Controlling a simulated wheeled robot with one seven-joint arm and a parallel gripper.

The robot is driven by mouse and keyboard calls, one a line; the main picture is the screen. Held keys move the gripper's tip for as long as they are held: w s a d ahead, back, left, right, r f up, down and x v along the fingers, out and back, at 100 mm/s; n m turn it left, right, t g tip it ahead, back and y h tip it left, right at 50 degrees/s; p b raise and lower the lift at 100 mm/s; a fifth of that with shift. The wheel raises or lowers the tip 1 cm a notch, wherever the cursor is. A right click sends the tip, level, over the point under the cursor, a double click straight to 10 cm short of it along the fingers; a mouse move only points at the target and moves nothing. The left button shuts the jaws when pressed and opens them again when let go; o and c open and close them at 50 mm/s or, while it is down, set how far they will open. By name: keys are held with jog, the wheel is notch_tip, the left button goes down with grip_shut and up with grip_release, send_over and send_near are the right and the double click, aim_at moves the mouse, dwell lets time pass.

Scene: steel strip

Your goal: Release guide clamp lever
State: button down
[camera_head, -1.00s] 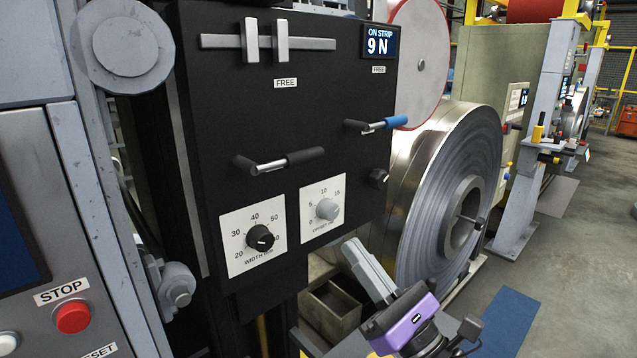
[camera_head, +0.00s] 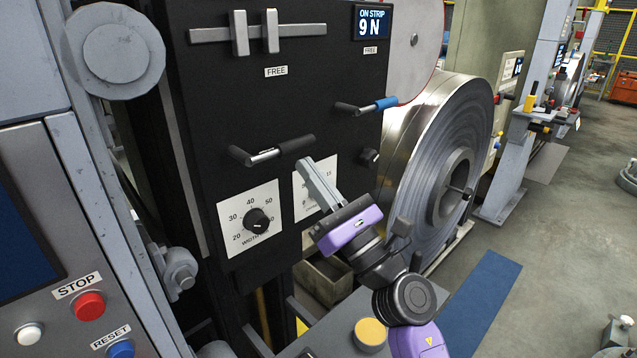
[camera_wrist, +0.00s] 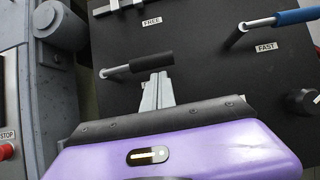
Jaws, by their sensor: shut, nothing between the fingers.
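A black-gripped lever (camera_head: 272,152) sticks out of the black panel, below the guide rail and a FREE label (camera_head: 276,71). It also shows in the wrist view (camera_wrist: 140,65). A blue-gripped lever (camera_head: 366,107) sits to its upper right and shows in the wrist view (camera_wrist: 280,19) beside a FAST label (camera_wrist: 266,47). My gripper (camera_head: 309,165) has its grey fingers together and empty. Its fingertips are just below the black lever's free end; in the wrist view the fingertips (camera_wrist: 157,80) seem to meet the grip's lower edge. I cannot tell whether they touch.
Two guide blocks stand on the rail (camera_head: 312,32). A width knob (camera_head: 257,220) is at lower left; the second dial is partly behind my gripper. A large steel coil (camera_head: 435,170) stands to the right. STOP (camera_head: 89,305) and RESET (camera_head: 121,349) buttons are at lower left.

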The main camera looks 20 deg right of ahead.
jog(key=shift+r, duration=0.4)
jog(key=shift+w+r, duration=0.1)
jog(key=shift+d+r+n+g+y+b, duration=0.2)
jog(key=shift+r+n+g+y, duration=0.3)
jog(key=shift+n+y, duration=0.65)
jog(key=shift+d+r+n+g+y+b, duration=0.25)
jog(key=shift+r+n+y, duration=0.45)
jog(key=shift+n, duration=0.85)
notch_tip(320, 180, up, 8)
jog(key=n+g+y+b, duration=0.5)
jog(key=n+g, duration=0.3)
jog(key=n, duration=0.6)
send_over(307, 146)
jog(key=s+a, duration=0.2)
jog(key=shift+d+f+h, duration=0.1)
jog(key=shift+f+h, duration=0.05)
jog(key=shift+h, duration=0.1)
jog(key=shift+s, duration=0.1)
